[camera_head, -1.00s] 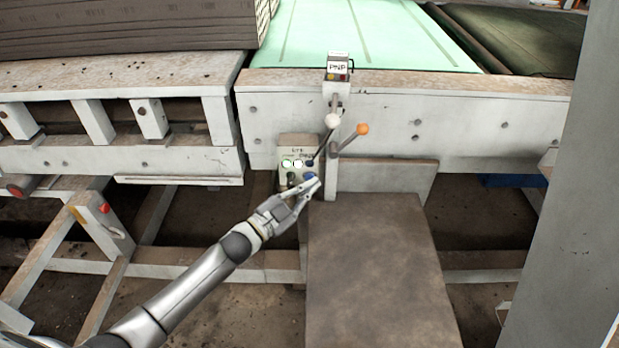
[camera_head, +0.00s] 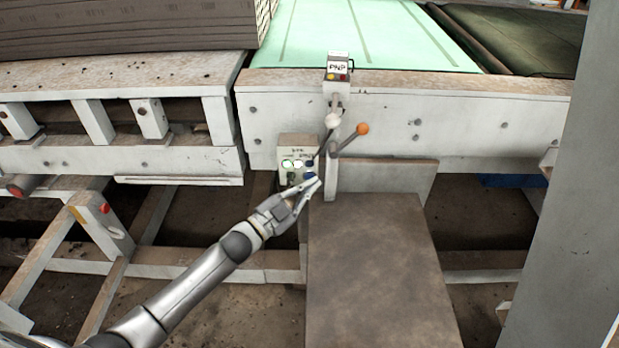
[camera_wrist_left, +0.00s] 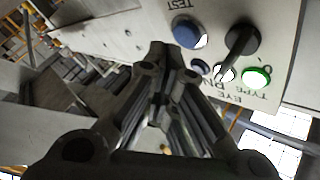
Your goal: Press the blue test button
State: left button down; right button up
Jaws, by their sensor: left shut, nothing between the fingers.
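The blue test button (camera_wrist_left: 187,33) is a large round button beside the printed word TEST on the pale control box (camera_wrist_left: 270,25) in the left wrist view.
The box also carries a black selector knob (camera_wrist_left: 242,40), a lit green button (camera_wrist_left: 257,78), a lit white one (camera_wrist_left: 224,73) and a smaller blue one (camera_wrist_left: 200,68). A lever with an orange ball (camera_head: 362,129) stands right of the box. A brown platform (camera_head: 375,270) lies below right.

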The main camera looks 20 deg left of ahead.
pick_arm(q)
jog(key=shift+w+a, duration=0.1)
jog(key=shift+w, duration=0.25)
jog(key=shift+w+a, duration=0.1)
jog(key=shift+w, duration=0.2)
dwell(0.8)
jog(key=shift+s+d, duration=0.25)
jog(key=shift+s, duration=0.5)
jog(key=s+p, duration=0.1)
jog(key=s, duration=0.1)
jog(key=s+d+p, duration=0.1)
jog(key=s+p, duration=0.1)
jog(key=shift+s+d, duration=0.15)
jog(key=shift+s, duration=0.25)
dwell(0.6)
